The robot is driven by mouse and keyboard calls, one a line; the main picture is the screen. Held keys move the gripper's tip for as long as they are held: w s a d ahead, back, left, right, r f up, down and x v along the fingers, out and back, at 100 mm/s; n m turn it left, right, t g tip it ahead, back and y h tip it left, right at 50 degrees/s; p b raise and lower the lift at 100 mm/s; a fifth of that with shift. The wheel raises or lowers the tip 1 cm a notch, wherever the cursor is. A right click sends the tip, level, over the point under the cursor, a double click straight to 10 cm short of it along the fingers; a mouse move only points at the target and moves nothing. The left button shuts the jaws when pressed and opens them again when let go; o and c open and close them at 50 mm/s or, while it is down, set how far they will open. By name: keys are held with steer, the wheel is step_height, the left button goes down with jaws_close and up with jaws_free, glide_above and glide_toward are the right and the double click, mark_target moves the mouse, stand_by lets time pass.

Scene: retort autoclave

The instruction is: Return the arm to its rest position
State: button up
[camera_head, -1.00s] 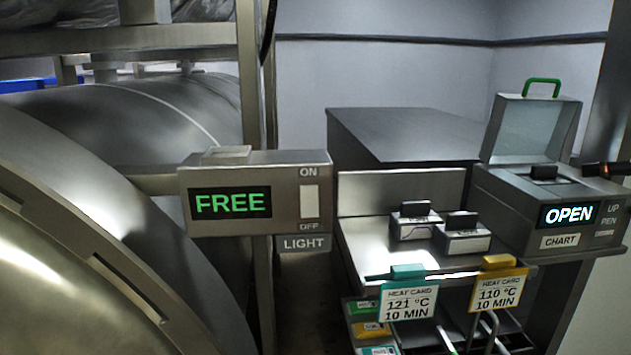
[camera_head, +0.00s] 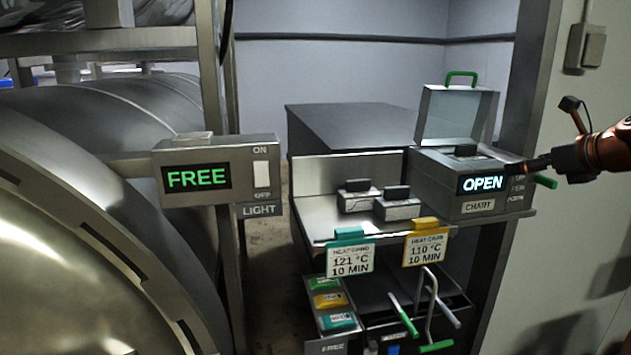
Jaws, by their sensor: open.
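My gripper (camera_head: 530,165) comes in from the right edge on an orange and black arm. Its dark fingers point left, at the right side of the chart recorder (camera_head: 447,196), with part of the recorder's right-hand lettering hidden behind them. I cannot tell whether they touch it. No object shows in the fingers. The recorder's display reads OPEN, and its clear lid (camera_head: 457,117) with a green handle stands raised. A green-tipped lever (camera_head: 545,181) sticks out at the recorder's right side, just below the gripper.
A steel vessel (camera_head: 75,270) fills the left, beside a FREE sign box (camera_head: 214,172) with a light switch. Two heat cards, 121 °C (camera_head: 350,260) and 110 °C (camera_head: 425,247), hang from the bench front. Pale wall (camera_head: 570,180) lies right.

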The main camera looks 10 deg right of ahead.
steer(key=s+a+f+n+g+y, duration=0.15)
steer(key=a+f+n, duration=0.35)
steer(key=a, duration=0.5)
steer(key=a+f+n+g+y, duration=0.1)
steer(key=a+f+n+g, duration=0.35)
steer(key=a, duration=0.65)
steer(key=s+a+f+n+g+y, duration=0.1)
steer(key=a+f+n, duration=0.45)
steer(key=a, duration=0.45)
steer(key=s+a+f+n+g+h, duration=0.1)
steer(key=s+a+f+n+g, duration=0.4)
steer(key=s+a+f+n, duration=0.65)
steer(key=s+d+f+n+g+h, duration=0.1)
steer(key=s+f+n, duration=0.1)
steer(key=s+n, duration=0.2)
steer(key=s+d+f+n+g+h, duration=0.1)
steer(key=s+d+f+n+h, duration=0.1)
steer(key=s, duration=0.9)
steer(key=shift+s+f+n+g, duration=0.25)
steer(key=shift+f+n+g, duration=0.05)
steer(key=shift+f+n, duration=0.5)
